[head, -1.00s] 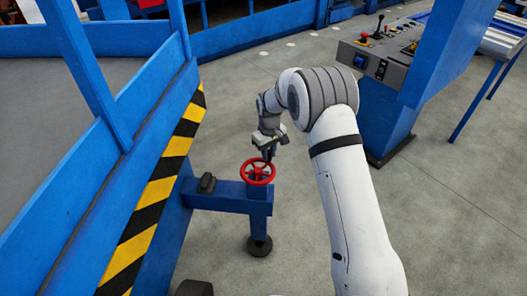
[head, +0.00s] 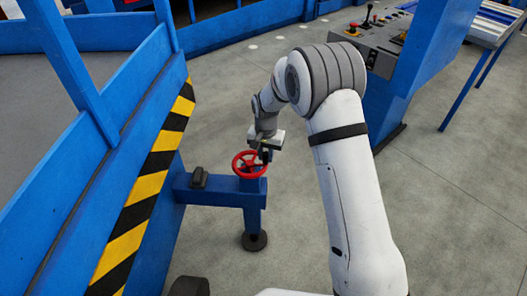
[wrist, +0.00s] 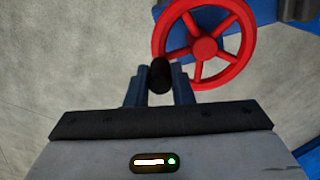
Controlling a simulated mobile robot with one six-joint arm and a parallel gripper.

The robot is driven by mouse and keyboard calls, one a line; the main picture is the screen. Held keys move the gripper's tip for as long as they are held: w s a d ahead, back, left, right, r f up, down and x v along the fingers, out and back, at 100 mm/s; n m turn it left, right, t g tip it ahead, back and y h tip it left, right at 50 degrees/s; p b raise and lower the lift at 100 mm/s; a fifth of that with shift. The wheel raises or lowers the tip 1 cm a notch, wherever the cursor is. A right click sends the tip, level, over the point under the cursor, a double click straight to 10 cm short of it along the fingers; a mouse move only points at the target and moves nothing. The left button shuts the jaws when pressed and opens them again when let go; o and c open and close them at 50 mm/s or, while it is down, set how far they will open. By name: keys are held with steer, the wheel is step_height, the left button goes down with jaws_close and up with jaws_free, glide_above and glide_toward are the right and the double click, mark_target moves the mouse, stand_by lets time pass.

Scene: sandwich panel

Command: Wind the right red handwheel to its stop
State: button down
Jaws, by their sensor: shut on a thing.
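The red handwheel (head: 249,165) sits flat on top of a blue post at the end of a short blue beam. In the wrist view the handwheel (wrist: 205,47) shows its spokes, round hub and much of its rim. A dark knob (wrist: 161,76) stands at the near left edge of the rim. My gripper (head: 264,152) is at the far right side of the wheel. In the wrist view the gripper's two fingers (wrist: 160,90) are on either side of the dark knob, shut on it. The fingertips are partly hidden in the head view.
The blue beam (head: 215,192) carries a small dark block (head: 199,177) left of the wheel. A blue railing with yellow-black stripes (head: 145,195) stands at the left. A control console (head: 375,42) stands at the upper right. The grey floor between is clear.

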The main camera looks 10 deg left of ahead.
mark_target(248, 175)
steer(key=s+m, duration=0.1)
steer(key=m, duration=0.1)
steer(key=s+m, duration=0.1)
steer(key=shift+a+m, duration=0.15)
steer(key=shift+m, duration=0.25)
steer(key=s+m, duration=0.1)
steer(key=m, duration=0.1)
steer(key=s+a+m, duration=0.1)
steer(key=m, duration=0.1)
steer(key=shift+m, duration=0.3)
steer(key=a+m, duration=0.1)
steer(key=m, duration=0.1)
steer(key=s+a+m, duration=0.1)
steer(key=m, duration=0.1)
steer(key=shift+s+b, duration=0.1)
steer(key=shift+b, duration=0.2)
steer(key=shift+s+a+m, duration=0.15)
steer(key=shift+a+m, duration=0.35)
steer(key=shift+m, duration=0.75)
steer(key=shift+s+a+m, duration=0.1)
steer(key=shift+a+m, duration=0.35)
steer(key=shift+m, duration=0.8)
steer(key=shift+r, duration=0.1)
steer(key=c, duration=1.3)
jaws_free()
